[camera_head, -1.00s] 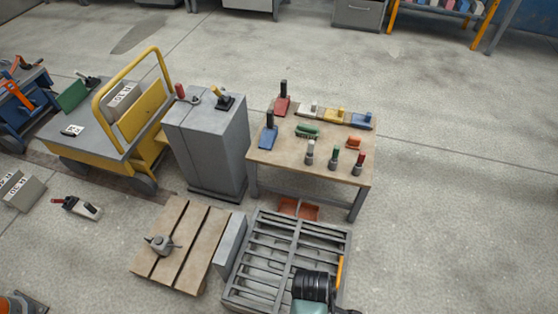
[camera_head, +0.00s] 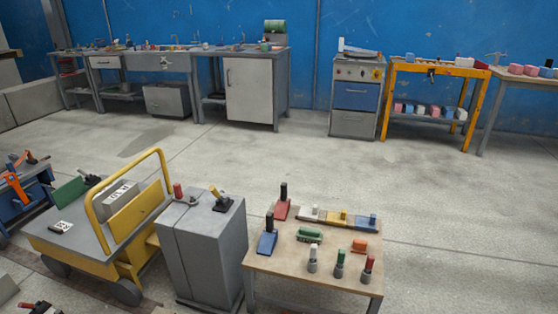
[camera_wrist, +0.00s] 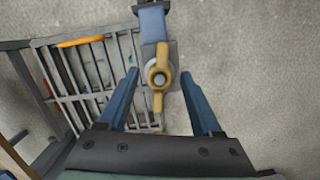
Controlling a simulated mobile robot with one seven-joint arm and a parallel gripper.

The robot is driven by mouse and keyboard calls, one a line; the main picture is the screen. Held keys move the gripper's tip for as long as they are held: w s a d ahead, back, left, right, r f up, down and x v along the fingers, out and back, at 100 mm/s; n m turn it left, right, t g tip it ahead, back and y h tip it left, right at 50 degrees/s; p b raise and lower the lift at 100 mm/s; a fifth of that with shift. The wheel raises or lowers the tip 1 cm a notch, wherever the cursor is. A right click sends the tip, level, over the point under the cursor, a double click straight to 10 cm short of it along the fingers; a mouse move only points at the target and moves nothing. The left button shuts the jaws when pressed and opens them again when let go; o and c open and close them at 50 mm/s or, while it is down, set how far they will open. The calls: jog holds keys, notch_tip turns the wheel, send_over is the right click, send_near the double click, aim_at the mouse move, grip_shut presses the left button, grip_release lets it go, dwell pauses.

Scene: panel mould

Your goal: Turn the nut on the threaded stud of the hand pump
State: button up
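In the wrist view a yellow wing nut (camera_wrist: 161,54) sits around the round grey end of a stud (camera_wrist: 159,79). Its two wings point up and down in the picture. Behind it is a grey plate (camera_wrist: 174,53) joined to a blue bar (camera_wrist: 153,22) at the top; I cannot tell how much of the hand pump this is. My gripper (camera_wrist: 160,72) is open, one blue finger on each side of the nut with a visible gap to both. How far the fingertips are from it in depth is unclear. Neither nut nor gripper shows in the head view.
A grey slatted grate (camera_wrist: 100,72) lies below on the left in the wrist view. The head view shows a wooden table (camera_head: 290,256) with tools, a grey cabinet (camera_head: 205,258) and a yellow cart (camera_head: 125,243). Benches stand along the blue wall; the floor between is clear.

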grip_shut()
jog(key=shift+r+m+p, duration=0.15)
jog(key=shift+m+p, duration=0.45)
jog(key=shift+m, duration=0.1)
jog(key=shift+f+m+g+p, duration=0.2)
jog(key=shift+m+g+p, duration=0.1)
jog(key=shift+m, duration=0.7)
jog(key=shift+r+m+y+p, duration=0.15)
jog(key=shift+m+y+p, duration=0.15)
jog(key=shift+m+p, duration=0.45)
jog(key=shift+m, duration=1.05)
